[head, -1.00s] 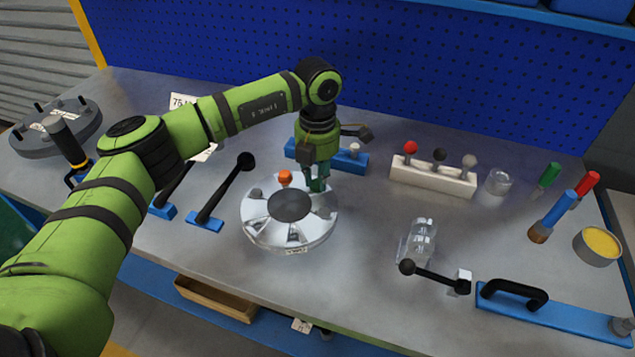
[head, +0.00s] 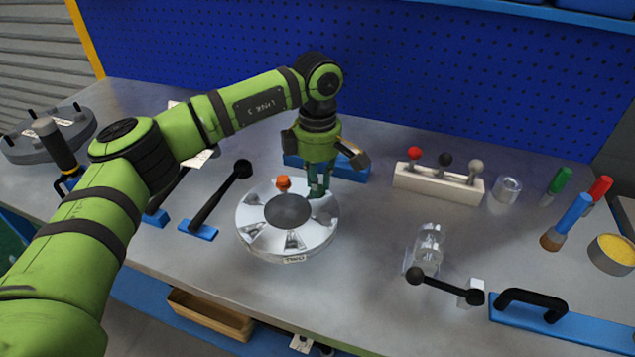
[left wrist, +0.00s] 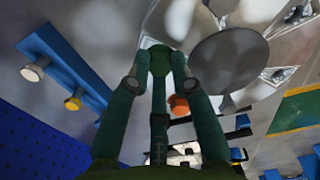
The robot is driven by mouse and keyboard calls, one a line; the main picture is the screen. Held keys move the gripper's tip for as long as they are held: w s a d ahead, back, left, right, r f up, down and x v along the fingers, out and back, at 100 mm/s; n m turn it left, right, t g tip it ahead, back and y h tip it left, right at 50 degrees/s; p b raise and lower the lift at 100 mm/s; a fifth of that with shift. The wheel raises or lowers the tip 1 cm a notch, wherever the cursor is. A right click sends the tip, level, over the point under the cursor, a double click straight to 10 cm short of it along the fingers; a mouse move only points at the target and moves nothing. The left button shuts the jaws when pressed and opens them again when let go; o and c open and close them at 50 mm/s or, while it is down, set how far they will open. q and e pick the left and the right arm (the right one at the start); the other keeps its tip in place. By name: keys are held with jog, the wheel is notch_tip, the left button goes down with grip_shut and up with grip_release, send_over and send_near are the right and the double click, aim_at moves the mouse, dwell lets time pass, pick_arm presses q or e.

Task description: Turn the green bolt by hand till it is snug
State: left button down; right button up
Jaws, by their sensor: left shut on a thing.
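The flanged shell (head: 262,240) is a silver disc with a dark round centre (head: 288,211), lying on the grey bench. An orange bolt (head: 283,184) stands at its back rim; it also shows in the left wrist view (left wrist: 179,105). My left gripper (head: 318,192) points down at the back right of the rim, beside the orange bolt. In the left wrist view its dark green fingers (left wrist: 160,80) close around the green bolt (left wrist: 176,62), whose shank is hidden. In the head view the fingers mostly cover this bolt. My right gripper is in neither view.
A blue rack (head: 345,172) stands just behind my left gripper. A black-knobbed lever (head: 222,195) stands left of the shell. A white block with knobs (head: 435,186), a clear part (head: 429,243) and a lever (head: 445,285) lie right. Bench right of the shell is partly free.

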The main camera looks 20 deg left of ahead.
pick_arm(q)
jog(key=shift+w+r+m, duration=0.15)
jog(key=shift+r+m, duration=0.2)
jog(key=shift+m, duration=0.15)
jog(key=c, duration=1.1)
grip_release()
jog(key=shift+f, duration=0.1)
notch_tip(320, 180, up, 12)
jog(key=shift+r, duration=0.1)
